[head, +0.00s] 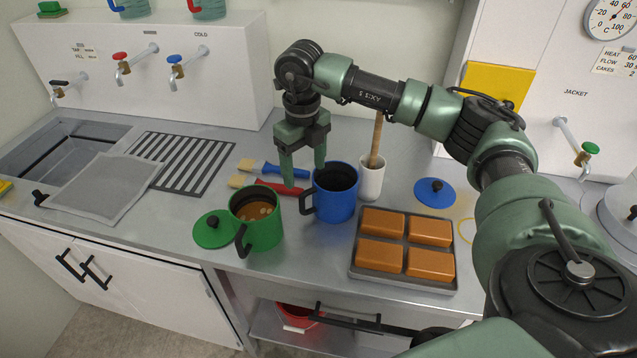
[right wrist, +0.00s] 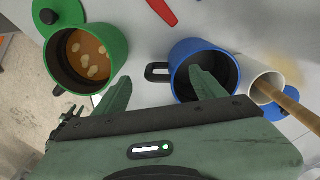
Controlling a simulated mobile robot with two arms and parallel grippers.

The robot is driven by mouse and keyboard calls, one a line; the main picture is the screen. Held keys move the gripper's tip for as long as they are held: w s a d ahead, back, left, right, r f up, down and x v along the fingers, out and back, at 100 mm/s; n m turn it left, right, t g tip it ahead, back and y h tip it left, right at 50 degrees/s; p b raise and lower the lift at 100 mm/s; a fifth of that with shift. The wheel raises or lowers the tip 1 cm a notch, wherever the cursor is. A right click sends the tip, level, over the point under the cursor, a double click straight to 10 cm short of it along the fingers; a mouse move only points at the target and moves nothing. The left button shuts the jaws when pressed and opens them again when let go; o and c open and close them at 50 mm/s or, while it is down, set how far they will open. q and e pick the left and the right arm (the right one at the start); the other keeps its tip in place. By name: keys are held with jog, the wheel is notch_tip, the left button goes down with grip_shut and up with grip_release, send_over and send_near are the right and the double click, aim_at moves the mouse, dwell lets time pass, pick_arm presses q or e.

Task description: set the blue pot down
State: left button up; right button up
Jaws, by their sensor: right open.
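The blue pot (head: 337,205) stands upright on the steel counter, its black handle toward the left; its inside looks dark. It also shows in the right wrist view (right wrist: 200,46). My right gripper (head: 304,176) is open, fingers pointing down, by the pot's back left side in the head view. In the right wrist view, one finger of the gripper (right wrist: 160,84) overlaps the pot's mouth and the other lies left of its handle. I cannot tell whether that finger is inside the pot or above it. Nothing is held. My left gripper is out of view.
A green pot (head: 263,232) with brown liquid stands left, beside its green lid (head: 212,229). A white cup (head: 371,181) with a wooden handle stands close right. A tray (head: 392,280) of orange blocks lies front right; a blue lid (head: 434,192) lies behind it. Brushes (head: 273,168) lie behind left.

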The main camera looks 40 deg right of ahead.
aim_at(327, 196)
jog(key=f, duration=0.2)
jog(key=s+f+p, duration=0.1)
jog(key=f, duration=0.2)
jog(key=shift+s+p, duration=0.2)
jog(key=shift+p, duration=0.1)
jog(key=shift+w+f, duration=0.1)
jog(key=shift+f, duration=0.2)
jog(key=shift+w+f, duration=0.1)
jog(key=shift+f, duration=0.2)
jog(key=f+p, duration=0.1)
jog(key=f, duration=0.1)
jog(key=f+p, duration=0.1)
jog(key=f, duration=0.1)
jog(key=shift+s+a+f, duration=0.15)
jog(key=shift+s, duration=0.05)
jog(key=shift+f, duration=0.25)
jog(key=shift+w, duration=0.1)
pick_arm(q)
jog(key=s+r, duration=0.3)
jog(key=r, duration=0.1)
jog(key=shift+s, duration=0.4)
pick_arm(e)
grip_shut()
